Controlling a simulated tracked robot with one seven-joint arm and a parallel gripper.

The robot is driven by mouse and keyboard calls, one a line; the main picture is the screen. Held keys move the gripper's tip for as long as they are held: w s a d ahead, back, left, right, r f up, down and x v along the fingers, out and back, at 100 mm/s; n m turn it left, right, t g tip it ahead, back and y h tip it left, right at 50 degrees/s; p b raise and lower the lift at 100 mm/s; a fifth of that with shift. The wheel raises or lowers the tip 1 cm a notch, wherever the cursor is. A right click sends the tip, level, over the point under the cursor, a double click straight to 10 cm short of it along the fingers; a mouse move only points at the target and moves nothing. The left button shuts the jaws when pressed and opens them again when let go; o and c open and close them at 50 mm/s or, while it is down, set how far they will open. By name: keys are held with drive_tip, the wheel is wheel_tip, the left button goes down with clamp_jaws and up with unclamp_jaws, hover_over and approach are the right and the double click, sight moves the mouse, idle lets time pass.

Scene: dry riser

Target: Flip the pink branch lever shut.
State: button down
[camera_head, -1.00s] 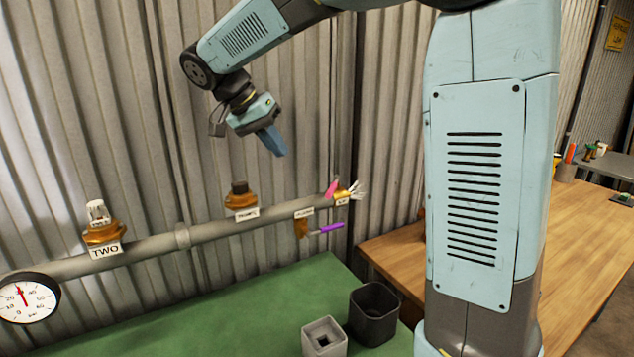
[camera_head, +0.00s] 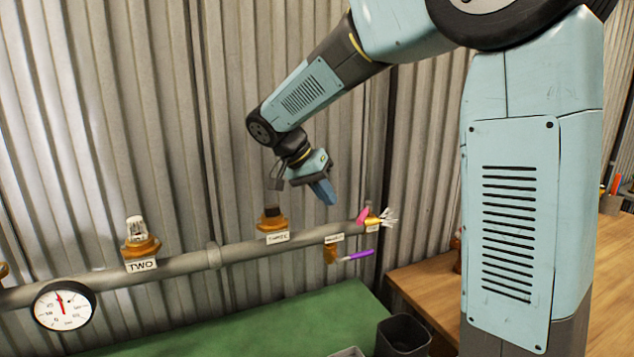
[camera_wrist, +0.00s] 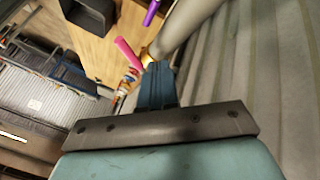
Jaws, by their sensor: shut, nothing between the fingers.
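The pink lever (camera_head: 362,214) is at the right end of the grey pipe, on a small brass branch fitting (camera_head: 372,222). It tilts up from the fitting. In the wrist view the pink lever (camera_wrist: 127,52) shows just beyond and left of my fingertips, with the brass fitting partly hidden behind them. My gripper (camera_head: 327,198) is shut and empty. It points down and to the right, above the pipe and left of the lever. In the wrist view my shut blue fingers (camera_wrist: 157,68) appear apart from the lever, though the gap is hard to judge.
The grey pipe (camera_head: 190,260) runs along the corrugated wall. It bears outlets labelled TWO (camera_head: 141,245) and another (camera_head: 272,222), plus a purple lever (camera_head: 358,255) below the pink one. A gauge (camera_head: 63,306) hangs left. A dark bin (camera_head: 402,335) stands on the green bench (camera_head: 300,320).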

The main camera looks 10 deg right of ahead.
sight(364, 214)
drive_tip(key=x, duration=0.3)
drive_tip(key=shift+s+d+r, duration=0.1)
drive_tip(key=shift+r, duration=0.05)
drive_tip(key=shift+s+d+f, duration=0.15)
drive_tip(key=shift+s+d, duration=0.3)
drive_tip(key=shift+d, duration=0.3)
drive_tip(key=shift+s+d+f, duration=0.1)
drive_tip(key=shift+s+d, duration=0.35)
drive_tip(key=shift+d, duration=0.25)
